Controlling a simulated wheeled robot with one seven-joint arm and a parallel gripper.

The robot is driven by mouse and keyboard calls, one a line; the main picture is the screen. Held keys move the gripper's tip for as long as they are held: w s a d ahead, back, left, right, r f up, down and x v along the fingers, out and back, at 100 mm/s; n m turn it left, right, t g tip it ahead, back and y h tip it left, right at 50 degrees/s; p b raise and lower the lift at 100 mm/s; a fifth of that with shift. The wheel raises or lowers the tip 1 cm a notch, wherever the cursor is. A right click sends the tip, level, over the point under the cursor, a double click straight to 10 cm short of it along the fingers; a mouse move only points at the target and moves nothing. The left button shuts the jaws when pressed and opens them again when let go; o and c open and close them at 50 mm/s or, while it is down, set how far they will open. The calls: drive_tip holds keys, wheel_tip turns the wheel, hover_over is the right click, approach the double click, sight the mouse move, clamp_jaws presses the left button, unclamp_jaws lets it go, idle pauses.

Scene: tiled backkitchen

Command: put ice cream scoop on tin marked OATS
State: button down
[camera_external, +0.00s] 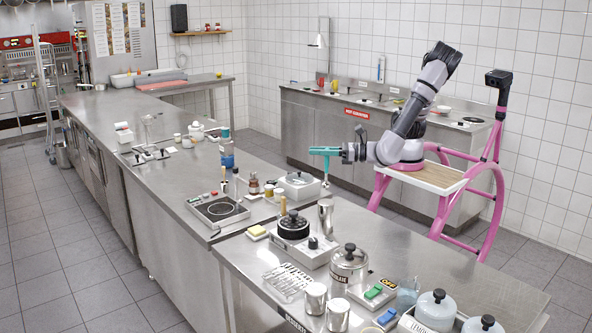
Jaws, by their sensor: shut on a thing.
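My gripper (319,151), with teal fingers, points left at the end of the raised arm, above the counter's right edge. It is shut on a thin metallic thing, which seems to be the ice cream scoop (326,175), hanging roughly upright below the fingers. Its shape is too small to make out fully. No label reading OATS is legible. Two plain metal tins (315,299) stand on the front counter, and small jars (268,189) stand on the middle counter; I cannot tell which, if any, is the OATS tin.
The front counter holds a black-topped appliance (292,227), a lidded pot (348,265) and a wire rack (287,281). Bare steel lies at the front counter's right.

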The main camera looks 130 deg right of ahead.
sight(327, 169)
drive_tip(key=shift+f, duration=2.4)
drive_tip(key=c, duration=0.8)
unclamp_jaws()
